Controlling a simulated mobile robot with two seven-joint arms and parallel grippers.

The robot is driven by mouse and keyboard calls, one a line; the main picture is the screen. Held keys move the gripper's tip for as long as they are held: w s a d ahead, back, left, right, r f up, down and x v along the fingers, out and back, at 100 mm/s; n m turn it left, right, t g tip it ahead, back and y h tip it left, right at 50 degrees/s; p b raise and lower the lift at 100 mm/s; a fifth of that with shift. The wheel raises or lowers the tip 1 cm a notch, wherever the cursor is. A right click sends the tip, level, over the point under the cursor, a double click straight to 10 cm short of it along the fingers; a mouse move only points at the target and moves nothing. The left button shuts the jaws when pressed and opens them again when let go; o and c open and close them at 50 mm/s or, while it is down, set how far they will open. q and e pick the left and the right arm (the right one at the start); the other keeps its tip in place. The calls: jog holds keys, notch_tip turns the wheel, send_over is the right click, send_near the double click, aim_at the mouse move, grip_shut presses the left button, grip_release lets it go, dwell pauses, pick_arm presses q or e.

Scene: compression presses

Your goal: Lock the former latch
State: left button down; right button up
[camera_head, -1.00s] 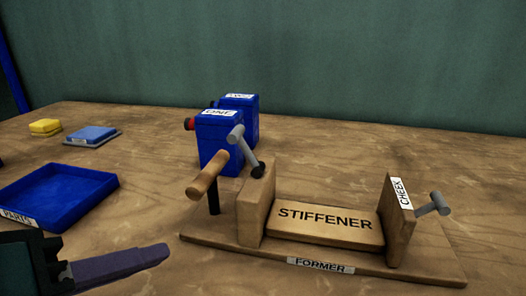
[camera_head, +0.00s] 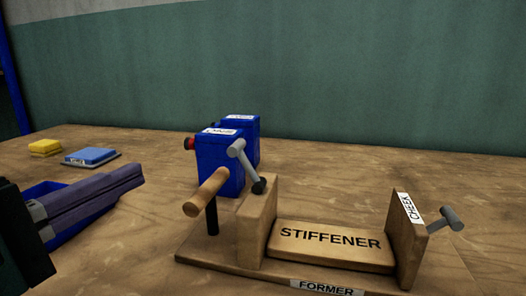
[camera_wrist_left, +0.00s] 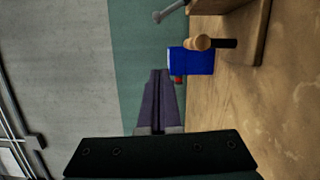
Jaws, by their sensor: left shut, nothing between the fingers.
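The wooden former (camera_head: 225,250) stands on the table with a block labelled STIFFENER (camera_head: 330,243) lying between its left upright and the right upright labelled CHEEK (camera_head: 405,240). A grey latch lever (camera_head: 246,165) leans on a dark pivot at the left upright, beside a wooden handle (camera_head: 207,192) on a black post. A grey T-shaped pin (camera_head: 448,218) sticks out of the cheek's right side. My left gripper (camera_head: 138,175) is shut and empty, left of the handle and apart from it. It also shows in the left wrist view (camera_wrist_left: 160,75). My right gripper is not in view.
Two blue boxes (camera_head: 219,165) with labels stand behind the former's left end; one has a red knob. A blue tray (camera_head: 45,190) is partly hidden behind my left gripper. A yellow block (camera_head: 45,147) and a blue pad (camera_head: 91,156) lie at the back left. The right back table is clear.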

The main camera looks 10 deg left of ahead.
aim_at(247, 165)
pick_arm(q)
jog(key=w+d, duration=0.6)
jog(key=w, duration=0.2)
jog(key=shift+w+d+r, duration=0.15)
jog(key=shift+w+r, duration=0.1)
jog(key=shift+w, duration=0.15)
jog(key=shift+w, duration=0.1)
